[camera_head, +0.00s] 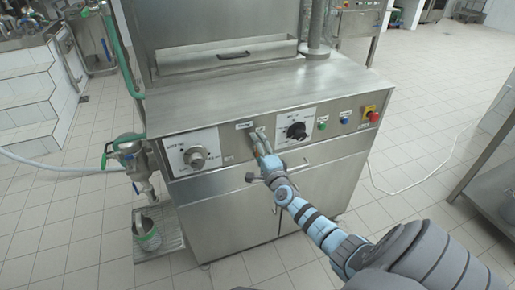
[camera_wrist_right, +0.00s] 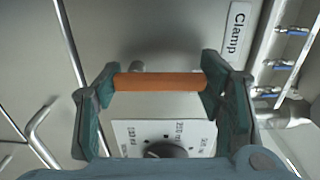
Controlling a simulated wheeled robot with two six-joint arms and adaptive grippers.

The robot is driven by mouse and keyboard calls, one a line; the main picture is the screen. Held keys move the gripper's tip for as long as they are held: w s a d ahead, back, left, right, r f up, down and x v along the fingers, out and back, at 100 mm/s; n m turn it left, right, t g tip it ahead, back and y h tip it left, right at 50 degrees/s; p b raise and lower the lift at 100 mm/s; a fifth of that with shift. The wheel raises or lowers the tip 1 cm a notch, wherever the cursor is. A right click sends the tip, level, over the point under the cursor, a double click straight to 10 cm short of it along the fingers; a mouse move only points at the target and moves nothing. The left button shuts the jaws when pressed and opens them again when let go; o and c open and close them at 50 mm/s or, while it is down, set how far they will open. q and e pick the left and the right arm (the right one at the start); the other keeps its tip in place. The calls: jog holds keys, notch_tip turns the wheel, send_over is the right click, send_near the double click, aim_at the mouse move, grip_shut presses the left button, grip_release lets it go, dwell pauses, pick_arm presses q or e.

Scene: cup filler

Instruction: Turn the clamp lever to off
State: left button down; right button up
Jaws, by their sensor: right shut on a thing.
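My right gripper (camera_head: 262,156) is at the front panel of the steel machine (camera_head: 235,95), below a small label. In the right wrist view its two dark green fingers (camera_wrist_right: 158,82) are shut on the ends of an orange-brown bar, the clamp lever (camera_wrist_right: 140,82), which runs across between them. A label reading "Clamp" (camera_wrist_right: 236,32) is on the metal beside it. In the head view the gripper largely hides the lever. My left gripper is not in view.
A black dial (camera_head: 297,130) on a white plate is close to the right of the gripper. Green and blue buttons and a red emergency stop (camera_head: 371,114) are farther right. Another knob (camera_head: 195,157) is to the left. A green-handled filler valve (camera_head: 131,152) stands at the left side.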

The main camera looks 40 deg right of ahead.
jog(key=o, duration=1.2)
jog(key=shift+c, duration=0.2)
jog(key=v, duration=1.2)
